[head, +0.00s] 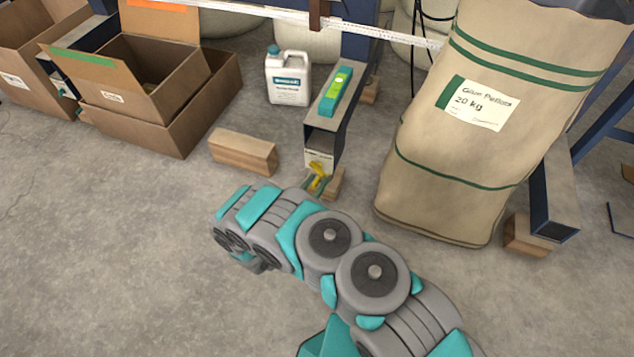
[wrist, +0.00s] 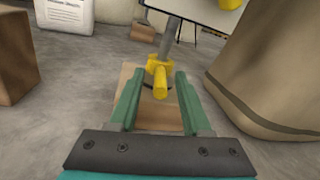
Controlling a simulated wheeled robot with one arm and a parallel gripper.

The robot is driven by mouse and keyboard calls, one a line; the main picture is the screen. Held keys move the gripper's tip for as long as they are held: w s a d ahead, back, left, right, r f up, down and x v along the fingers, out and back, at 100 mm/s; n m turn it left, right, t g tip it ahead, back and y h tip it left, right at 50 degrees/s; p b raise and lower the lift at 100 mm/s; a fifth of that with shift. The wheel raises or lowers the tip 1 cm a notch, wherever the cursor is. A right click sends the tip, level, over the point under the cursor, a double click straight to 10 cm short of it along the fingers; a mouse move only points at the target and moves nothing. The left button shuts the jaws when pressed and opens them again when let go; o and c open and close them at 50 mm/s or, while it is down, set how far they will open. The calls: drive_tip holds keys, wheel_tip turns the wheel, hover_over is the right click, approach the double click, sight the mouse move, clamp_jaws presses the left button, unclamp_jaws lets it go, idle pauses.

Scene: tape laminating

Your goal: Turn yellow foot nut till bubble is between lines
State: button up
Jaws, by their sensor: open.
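The yellow foot nut (head: 319,170) sits low at the near end of a dark steel beam. In the wrist view the winged yellow nut (wrist: 159,74) is on a grey threaded stem (wrist: 170,40). My gripper (wrist: 156,78) is open, with one green finger on each side of the nut and visible gaps between. In the head view, my arm mostly hides the gripper. A teal spirit level (head: 336,92) with a bright green vial lies along the beam top. The bubble and lines are too small to make out.
A wood block (wrist: 142,112) lies under the foot. A large pellet sack (head: 470,130) stands close on the right. A loose wood block (head: 243,152) and a white jug (head: 288,80) are to the left, with cardboard boxes (head: 150,75) beyond. The floor at left front is clear.

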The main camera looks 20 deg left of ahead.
drive_tip(key=shift+w+d, duration=0.1)
drive_tip(key=shift+w, duration=0.15)
clamp_jaws()
idle(1.4)
